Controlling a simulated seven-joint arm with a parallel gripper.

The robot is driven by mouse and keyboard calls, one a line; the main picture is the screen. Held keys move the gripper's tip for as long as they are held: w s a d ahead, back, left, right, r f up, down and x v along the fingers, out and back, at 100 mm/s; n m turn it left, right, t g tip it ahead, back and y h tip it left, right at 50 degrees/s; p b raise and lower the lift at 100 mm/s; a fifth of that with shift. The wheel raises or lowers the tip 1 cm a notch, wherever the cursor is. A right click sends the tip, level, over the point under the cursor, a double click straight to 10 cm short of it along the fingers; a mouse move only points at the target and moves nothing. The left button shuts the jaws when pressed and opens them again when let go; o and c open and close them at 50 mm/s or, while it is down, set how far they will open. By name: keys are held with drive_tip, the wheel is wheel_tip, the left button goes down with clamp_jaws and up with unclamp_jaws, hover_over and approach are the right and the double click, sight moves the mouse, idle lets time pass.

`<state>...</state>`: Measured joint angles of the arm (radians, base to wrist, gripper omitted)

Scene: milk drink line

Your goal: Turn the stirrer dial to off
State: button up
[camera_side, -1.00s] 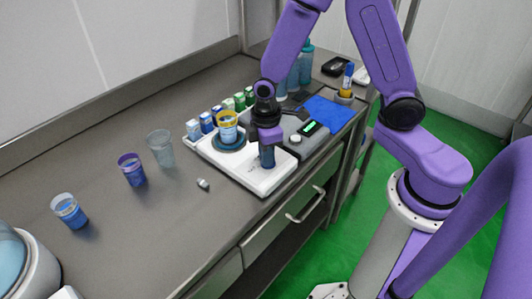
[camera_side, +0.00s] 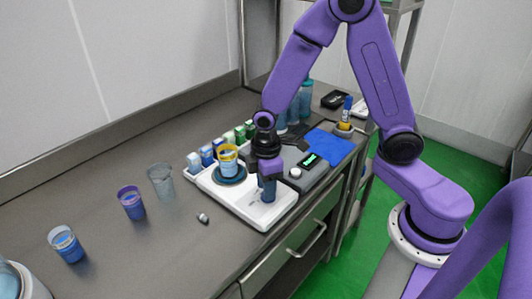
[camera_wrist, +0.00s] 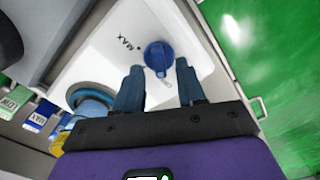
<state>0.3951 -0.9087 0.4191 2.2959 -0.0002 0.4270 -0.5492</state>
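The white stirrer (camera_side: 268,218) lies flat on the counter. Its blue dial (camera_wrist: 158,55) shows in the wrist view, with a MAX mark on the white casing to its left and a small pale mark at its lower edge. My gripper (camera_wrist: 160,67) is open, with one dark blue finger on each side of the dial's near edge. Nothing is held, and I cannot tell whether the fingers touch the dial. In the side view my gripper (camera_side: 268,194) points down over the stirrer's front right part and hides the dial. A yellow-rimmed cup (camera_side: 228,158) stands on the stirrer's round blue plate (camera_side: 230,179).
A grey device with a green display (camera_side: 310,160) sits right of the stirrer, beside a blue mat (camera_side: 328,146). Small cartons (camera_side: 207,155) stand behind. Cups (camera_side: 131,203) and a small grey piece (camera_side: 203,218) are on the left counter. A drawer handle (camera_side: 308,240) juts out in front.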

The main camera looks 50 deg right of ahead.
wheel_tip(320, 180, up, 16)
drive_tip(key=shift+r, duration=0.2)
idle(0.5)
drive_tip(key=s+d+f, duration=0.1)
drive_tip(key=s, duration=0.9)
drive_tip(key=s+d+f, duration=0.2)
drive_tip(key=s, duration=0.8)
drive_tip(key=shift+s+f, duration=0.15)
drive_tip(key=shift+f, duration=0.15)
